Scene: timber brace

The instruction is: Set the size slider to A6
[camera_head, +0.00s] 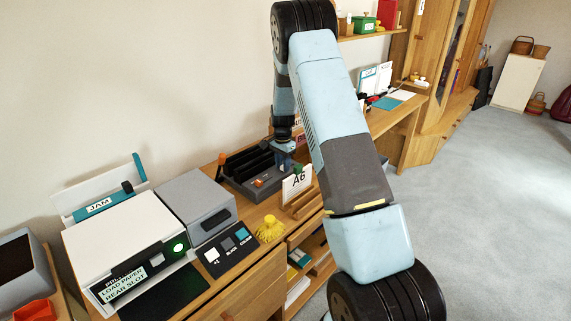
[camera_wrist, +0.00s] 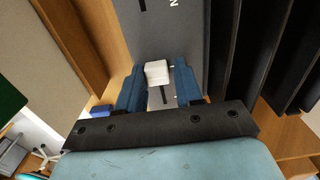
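The size slider's white knob (camera_wrist: 157,72) stands on a dark grey panel (camera_wrist: 170,30) in the wrist view. A dark slot line shows just below the knob. My gripper (camera_wrist: 160,76) has its two blue fingers on either side of the knob, with a narrow gap at the right finger; the left finger is very close or touching. In the head view my gripper (camera_head: 284,146) reaches down to the dark slotted tray (camera_head: 238,183). A card reading A6 (camera_head: 297,182) stands just right of it. The knob is not clear in the head view, and the full scale is hidden.
A printer (camera_head: 125,240) with a JAM label and a lit green button stands at left. A grey box (camera_head: 195,205), a button panel (camera_head: 228,252) and a yellow object (camera_head: 270,229) lie between it and the tray. Tall black dividers (camera_wrist: 285,50) rise close right of my fingers.

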